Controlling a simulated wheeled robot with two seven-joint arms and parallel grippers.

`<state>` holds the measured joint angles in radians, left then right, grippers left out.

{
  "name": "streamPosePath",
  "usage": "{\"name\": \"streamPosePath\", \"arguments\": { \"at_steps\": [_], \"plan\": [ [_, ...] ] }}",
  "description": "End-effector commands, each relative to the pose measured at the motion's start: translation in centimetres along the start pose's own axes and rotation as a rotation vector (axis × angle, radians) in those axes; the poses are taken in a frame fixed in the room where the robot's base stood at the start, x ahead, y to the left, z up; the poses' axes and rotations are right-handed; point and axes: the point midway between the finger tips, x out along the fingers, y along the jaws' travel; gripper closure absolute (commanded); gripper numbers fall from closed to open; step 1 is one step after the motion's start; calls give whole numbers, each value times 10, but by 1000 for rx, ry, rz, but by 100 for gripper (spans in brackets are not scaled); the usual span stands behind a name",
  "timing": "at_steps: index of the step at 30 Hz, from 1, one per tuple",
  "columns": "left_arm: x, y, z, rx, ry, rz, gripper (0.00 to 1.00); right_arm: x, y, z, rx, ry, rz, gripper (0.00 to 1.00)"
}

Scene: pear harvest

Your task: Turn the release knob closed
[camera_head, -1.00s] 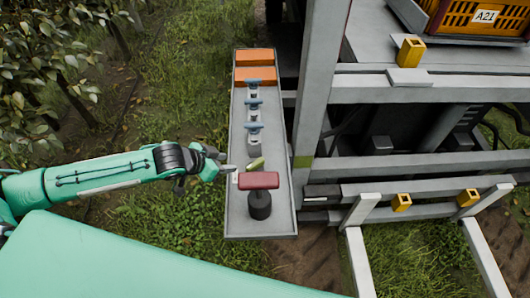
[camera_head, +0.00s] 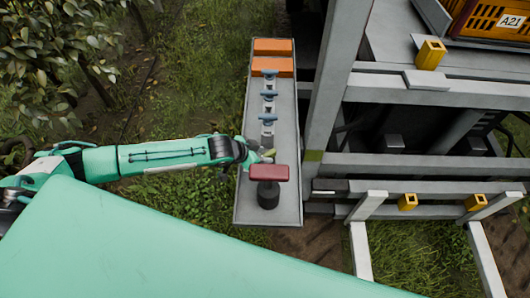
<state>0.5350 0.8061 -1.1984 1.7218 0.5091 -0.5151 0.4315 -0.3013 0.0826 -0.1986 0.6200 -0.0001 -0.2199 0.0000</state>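A grey panel tray (camera_head: 287,160) carries a row of controls. Near its front end stands a dark red bar handle (camera_head: 269,173) on a black round base (camera_head: 268,195). Just behind the red bar is a small yellow-green piece (camera_head: 268,153), partly hidden; I cannot tell which of these is the release knob. My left gripper (camera_head: 254,158) reaches over the panel's left edge, beside the yellow-green piece and close to the red bar. Its fingers are too small to read, and contact is unclear. My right gripper is not in view.
Two orange blocks (camera_head: 272,56) sit at the panel's far end. A grey frame post (camera_head: 338,80) rises right of the panel. Yellow brackets (camera_head: 407,202) and an orange crate (camera_head: 490,20) are farther right. Grass lies left of the panel.

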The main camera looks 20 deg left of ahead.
Motion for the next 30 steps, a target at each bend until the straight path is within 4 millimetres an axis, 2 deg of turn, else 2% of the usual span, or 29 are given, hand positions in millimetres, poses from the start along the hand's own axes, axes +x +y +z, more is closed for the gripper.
{"name": "streamPosePath", "arguments": {
  "at_steps": [6,16,17,22,23,30],
  "plan": [
    [16,0,0,0,0,0,60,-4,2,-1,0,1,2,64],
    [18,0,0,0,0,0,60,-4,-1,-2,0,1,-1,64],
    [18,0,0,0,0,0,64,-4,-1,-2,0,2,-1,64],
    [18,0,0,0,0,0,97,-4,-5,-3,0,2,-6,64],
    [18,0,0,0,0,0,100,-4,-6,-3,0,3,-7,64],
    [18,0,0,5,-1,6,100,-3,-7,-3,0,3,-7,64]
  ]
}}
